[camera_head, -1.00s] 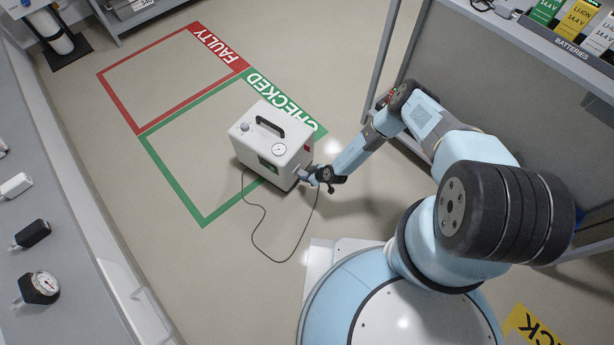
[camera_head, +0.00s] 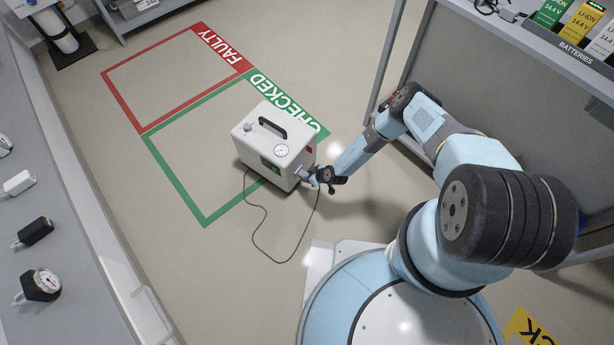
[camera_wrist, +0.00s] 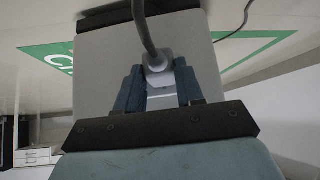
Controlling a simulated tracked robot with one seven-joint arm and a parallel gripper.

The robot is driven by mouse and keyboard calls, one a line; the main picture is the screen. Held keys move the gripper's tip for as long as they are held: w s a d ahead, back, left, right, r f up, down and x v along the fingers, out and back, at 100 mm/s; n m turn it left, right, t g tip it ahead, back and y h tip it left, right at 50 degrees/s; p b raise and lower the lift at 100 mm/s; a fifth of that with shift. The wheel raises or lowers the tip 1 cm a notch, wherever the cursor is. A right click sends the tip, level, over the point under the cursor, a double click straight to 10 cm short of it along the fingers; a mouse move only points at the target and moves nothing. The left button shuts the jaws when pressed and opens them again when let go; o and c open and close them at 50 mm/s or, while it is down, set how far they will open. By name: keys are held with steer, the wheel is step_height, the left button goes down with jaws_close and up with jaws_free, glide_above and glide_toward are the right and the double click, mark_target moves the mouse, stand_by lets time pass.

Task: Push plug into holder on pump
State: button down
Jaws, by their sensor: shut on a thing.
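The pump (camera_head: 262,140) is a white box with a black handle and a round gauge, standing on the floor partly on the green-bordered area. My gripper (camera_head: 318,175) is at the pump's lower right side. In the wrist view my gripper (camera_wrist: 160,90) is shut on the grey plug (camera_wrist: 157,70), with a blue finger on each side. The plug's cable (camera_wrist: 143,25) runs up from it; in the head view the cable (camera_head: 262,235) loops over the floor to the pump. The pump's side (camera_wrist: 100,65) fills the space behind the plug. The holder is hidden, and I cannot tell how far the plug sits in it.
The green CHECKED area (camera_head: 185,180) and the red FAULTY area (camera_head: 165,75) are marked on the floor, both otherwise clear. A counter (camera_head: 60,250) with small devices stands at the left. A shelf with batteries (camera_head: 575,25) stands at the right.

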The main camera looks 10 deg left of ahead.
steer(key=shift+a, duration=0.15)
steer(key=c, duration=0.6)
jaws_free()
steer(key=v, duration=1.3)
steer(key=shift+s+d+r, duration=0.1)
steer(key=shift+d+r, duration=0.1)
steer(key=shift+d, duration=0.15)
